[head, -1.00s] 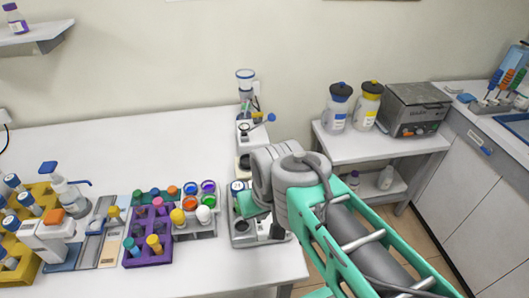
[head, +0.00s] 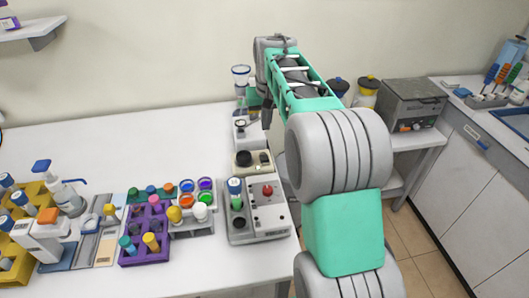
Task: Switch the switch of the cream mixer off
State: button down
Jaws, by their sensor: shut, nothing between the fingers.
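A cream-topped device (head: 254,170) with a round black cup and a small dark knob stands near the right end of the white table; it looks like the cream mixer. Its switch and the switch position are too small to tell. My gripper (head: 267,122) is shut and empty. Its dark fingers point down behind and a little right of the cream mixer, beside a white device (head: 241,132) with a dark round top. I cannot tell whether the fingers touch anything. My arm covers part of the table's right edge.
A grey device (head: 273,220) with a red knob and a blue-capped tube stands in front of the cream mixer. A purple rack (head: 133,257) and a rack of colourful caps stand to the left. The table's back left is clear. A side table with bottles stands right.

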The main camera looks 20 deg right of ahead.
aim_at(264, 158)
jog(key=p+x, duration=0.1)
jog(key=x, duration=0.3)
jog(key=s+p+x, duration=0.1)
jog(key=x, duration=0.4)
jog(key=p+x, duration=0.1)
jog(key=x, duration=0.3)
jog(key=shift+a+f, duration=0.2)
jog(key=shift+f, duration=0.35)
